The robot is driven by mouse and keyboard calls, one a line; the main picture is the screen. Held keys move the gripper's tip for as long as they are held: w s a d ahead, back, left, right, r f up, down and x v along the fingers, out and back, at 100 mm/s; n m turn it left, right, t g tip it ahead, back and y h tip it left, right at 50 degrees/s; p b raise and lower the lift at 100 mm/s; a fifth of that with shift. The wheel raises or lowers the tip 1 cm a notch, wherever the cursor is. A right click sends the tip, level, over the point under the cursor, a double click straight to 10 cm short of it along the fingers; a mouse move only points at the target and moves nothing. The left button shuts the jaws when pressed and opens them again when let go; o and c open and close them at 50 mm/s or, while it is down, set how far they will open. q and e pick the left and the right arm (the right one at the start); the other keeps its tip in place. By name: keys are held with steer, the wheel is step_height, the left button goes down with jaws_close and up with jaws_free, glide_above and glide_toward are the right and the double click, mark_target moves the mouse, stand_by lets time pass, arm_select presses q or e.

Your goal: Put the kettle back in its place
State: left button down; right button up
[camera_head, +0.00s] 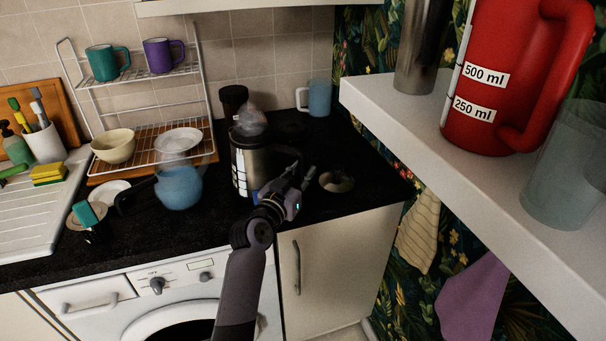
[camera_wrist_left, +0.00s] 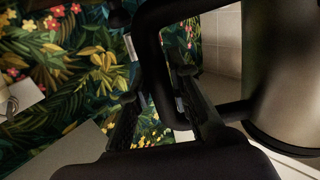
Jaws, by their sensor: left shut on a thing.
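The kettle (camera_head: 260,165) is a steel cylinder with a pale gauge strip on its side and a dark, partly clear top. It is upright over the black worktop at the middle; I cannot tell whether it touches it. My left gripper (camera_head: 292,183) is at its right side. In the left wrist view, the steel body of the kettle (camera_wrist_left: 285,75) is at the right, and its black handle passes between the fingers of my left gripper (camera_wrist_left: 165,95), which is shut on it. My right gripper is not in view.
A round dark piece with a pale centre (camera_head: 336,181) lies on the worktop right of the kettle. A blue see-through jug (camera_head: 179,187) and a dish rack (camera_head: 150,143) stand left. A blue mug (camera_head: 319,98) is behind. A white shelf (camera_head: 385,110) with a red jug (camera_head: 505,75) overhangs at right.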

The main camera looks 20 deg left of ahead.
arm_select(q)
steer(key=shift+f, duration=0.1)
steer(key=c, duration=1.5)
jaws_free()
steer(key=shift+o, duration=0.2)
steer(key=shift+r, duration=0.2)
steer(key=s+a+b, duration=0.1)
steer(key=s+a, duration=0.1)
steer(key=s, duration=0.9)
steer(key=shift+s, duration=0.4)
steer(key=shift+f, duration=0.15)
